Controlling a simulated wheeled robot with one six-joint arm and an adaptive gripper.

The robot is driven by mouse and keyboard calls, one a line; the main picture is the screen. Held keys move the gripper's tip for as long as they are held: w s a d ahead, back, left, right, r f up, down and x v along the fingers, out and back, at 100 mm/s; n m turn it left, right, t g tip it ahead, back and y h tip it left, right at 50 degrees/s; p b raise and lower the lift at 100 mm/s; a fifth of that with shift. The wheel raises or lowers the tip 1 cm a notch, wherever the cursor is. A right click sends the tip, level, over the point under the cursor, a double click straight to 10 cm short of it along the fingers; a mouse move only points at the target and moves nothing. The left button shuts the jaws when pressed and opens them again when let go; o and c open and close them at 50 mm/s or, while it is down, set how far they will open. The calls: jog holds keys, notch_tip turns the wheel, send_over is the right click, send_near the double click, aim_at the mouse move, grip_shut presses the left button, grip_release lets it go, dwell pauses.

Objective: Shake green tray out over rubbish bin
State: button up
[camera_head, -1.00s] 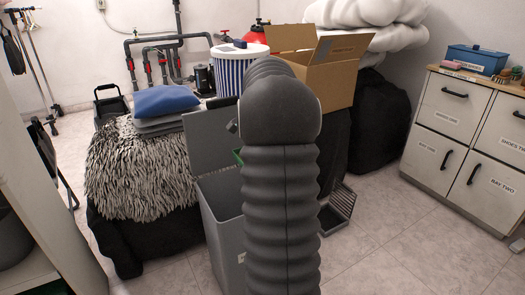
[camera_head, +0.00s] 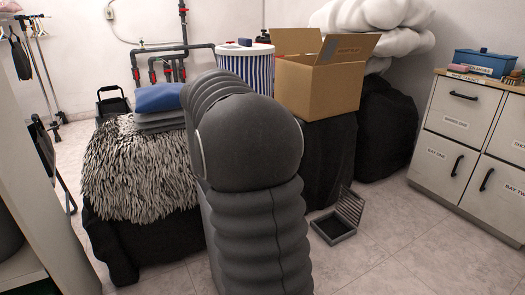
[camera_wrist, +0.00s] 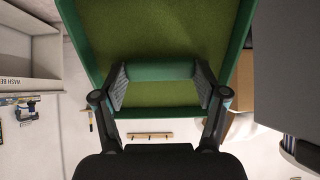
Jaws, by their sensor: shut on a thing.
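The green tray (camera_wrist: 160,25) fills the upper middle of the wrist view, with a darker green rim and an olive-green inner face. My gripper (camera_wrist: 163,84) is shut on the tray's near green edge, with one finger at each end of it. I see nothing loose on the visible inner face. In the head view my arm hides both the tray and my gripper. The grey rubbish bin is almost wholly behind my arm there; only a narrow grey strip (camera_head: 208,232) shows at the arm's left. I cannot tell how the tray sits relative to the bin.
A fluffy grey throw (camera_head: 140,165) lies over a dark seat at left. A cardboard box (camera_head: 318,85) stands behind my arm on a dark support. A small dark open case (camera_head: 335,225) lies on the floor. White drawers (camera_head: 465,140) stand at right, with clear floor before them.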

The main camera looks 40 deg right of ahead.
jog(key=h+b, duration=0.1)
jog(key=a+h+b, duration=0.2)
jog(key=shift+w+f+g+h, duration=0.25)
jog(key=shift+f+g+h, duration=0.05)
jog(key=shift+h, duration=0.1)
jog(key=h+b, duration=0.1)
jog(key=b, duration=0.2)
jog(key=shift+a+f+g, duration=0.15)
jog(key=shift+a+g, duration=0.05)
jog(key=shift+g, duration=0.1)
jog(key=shift+w+a+h, duration=0.1)
jog(key=shift+a+h, duration=0.15)
jog(key=shift+h, duration=0.35)
jog(key=shift+w+a+h, duration=0.15)
jog(key=shift+a+h, duration=0.35)
jog(key=shift+h, duration=0.7)
jog(key=a+h, duration=0.1)
jog(key=h, duration=0.1)
jog(key=a+f+g+h, duration=0.1)
jog(key=h, duration=0.1)
jog(key=g+h, duration=0.1)
jog(key=h, duration=0.1)
jog(key=shift+w+a+f, duration=0.15)
jog(key=shift+w+a, duration=0.15)
jog(key=shift+a, duration=0.1)
dwell(1.3)
